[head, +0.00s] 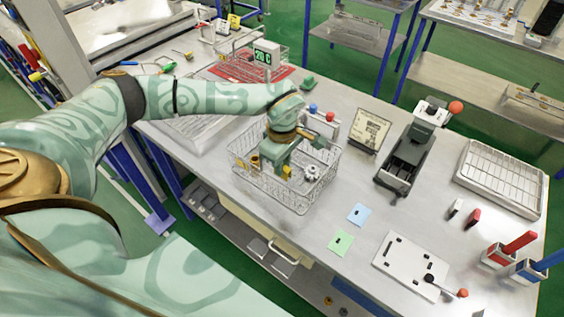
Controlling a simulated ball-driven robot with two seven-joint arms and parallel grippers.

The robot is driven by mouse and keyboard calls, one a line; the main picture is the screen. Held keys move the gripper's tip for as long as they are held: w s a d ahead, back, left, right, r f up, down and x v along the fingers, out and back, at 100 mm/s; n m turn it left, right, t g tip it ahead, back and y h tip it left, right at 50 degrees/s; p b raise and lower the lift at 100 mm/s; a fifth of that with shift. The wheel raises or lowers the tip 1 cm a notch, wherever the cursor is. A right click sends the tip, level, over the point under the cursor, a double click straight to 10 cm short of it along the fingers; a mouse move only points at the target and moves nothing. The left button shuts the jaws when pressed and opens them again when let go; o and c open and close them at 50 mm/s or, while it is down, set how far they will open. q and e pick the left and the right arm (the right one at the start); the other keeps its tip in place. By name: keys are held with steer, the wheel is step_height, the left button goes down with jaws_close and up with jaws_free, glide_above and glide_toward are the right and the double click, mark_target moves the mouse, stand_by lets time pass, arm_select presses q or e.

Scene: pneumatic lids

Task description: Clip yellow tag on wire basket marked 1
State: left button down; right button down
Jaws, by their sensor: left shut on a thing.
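A wire basket (300,206) stands on the metal bench near the middle. My left gripper (284,172) points down over this basket, shut on a small yellow piece, which looks like the yellow tag (288,173). The tag is mostly hidden by the fingers, and I cannot tell whether it touches the basket's wires. I cannot read a number on either basket. My right gripper is not in view.
A grey gear (312,173) and a brass-coloured part (254,161) show at the near basket.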

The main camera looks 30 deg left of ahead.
arm_select(q)
steer(key=shift+f+b, duration=1.9)
steer(key=shift+f, duration=1.25)
steer(key=shift+p, duration=0.45)
steer(key=shift+f, duration=0.3)
steer(key=c, duration=0.9)
jaws_free()
steer(key=shift+r, duration=0.1)
step_height(320, 180, up, 7)
steer(key=p, duration=0.6)
